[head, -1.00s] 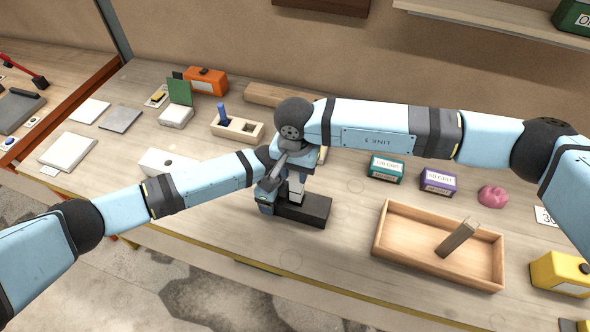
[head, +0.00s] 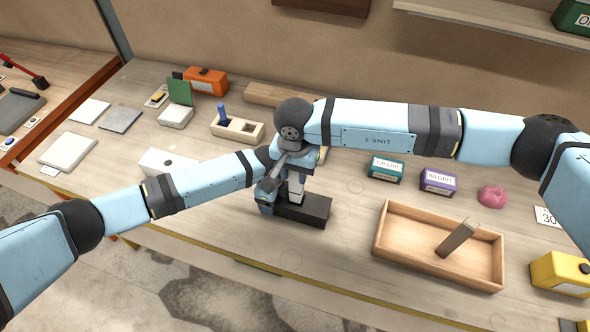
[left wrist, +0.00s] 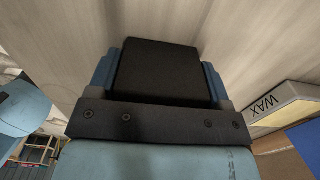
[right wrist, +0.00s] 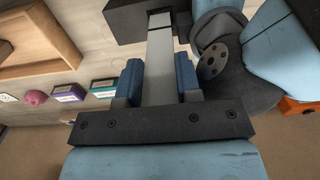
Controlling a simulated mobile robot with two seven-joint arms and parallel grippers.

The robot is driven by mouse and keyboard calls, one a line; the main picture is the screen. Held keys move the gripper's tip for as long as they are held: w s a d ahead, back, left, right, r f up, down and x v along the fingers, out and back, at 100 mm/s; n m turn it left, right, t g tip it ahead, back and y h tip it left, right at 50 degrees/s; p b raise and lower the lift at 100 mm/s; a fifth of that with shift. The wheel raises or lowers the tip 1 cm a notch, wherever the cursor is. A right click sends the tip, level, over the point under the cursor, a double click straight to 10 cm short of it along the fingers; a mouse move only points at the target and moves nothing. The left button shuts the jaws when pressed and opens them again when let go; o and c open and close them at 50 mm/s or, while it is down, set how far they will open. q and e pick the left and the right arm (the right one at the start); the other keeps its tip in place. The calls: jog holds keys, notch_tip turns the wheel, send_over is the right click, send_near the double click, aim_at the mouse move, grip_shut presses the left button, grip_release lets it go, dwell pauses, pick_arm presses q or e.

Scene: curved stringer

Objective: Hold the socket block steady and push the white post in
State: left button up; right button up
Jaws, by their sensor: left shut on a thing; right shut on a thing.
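The black socket block (head: 312,209) lies on the bench in front of me. My left gripper (head: 272,203) is shut on it at its left end. In the left wrist view the block (left wrist: 158,70) fills the space between the blue fingers. The white post (head: 296,190) stands upright at the block. My right gripper (right wrist: 159,80) is shut on the post, above the block. In the right wrist view the far end of the post (right wrist: 160,55) meets a dark opening in the block (right wrist: 125,20). How deep it sits is not clear.
A wooden tray (head: 385,247) holding a grey-brown piece stands to the right. Grit boxes (head: 386,169) and a pink lump (head: 492,197) lie behind it. A wooden block with a blue peg (head: 237,128) stands back left. Bare bench lies in front of the block.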

jog(key=shift+f, duration=0.7)
jog(key=o, duration=1)
pick_arm(q)
jog(key=shift+s+d, duration=0.1)
jog(key=shift+d, duration=0.05)
pick_arm(e)
jog(key=shift+a, duration=0.15)
pick_arm(q)
jog(key=shift+d, duration=0.1)
pick_arm(e)
jog(key=shift+r, duration=0.1)
pick_arm(q)
jog(key=shift+a, duration=0.2)
pick_arm(e)
notch_tip(320, 180, up, 12)
jog(key=shift+f, duration=0.1)
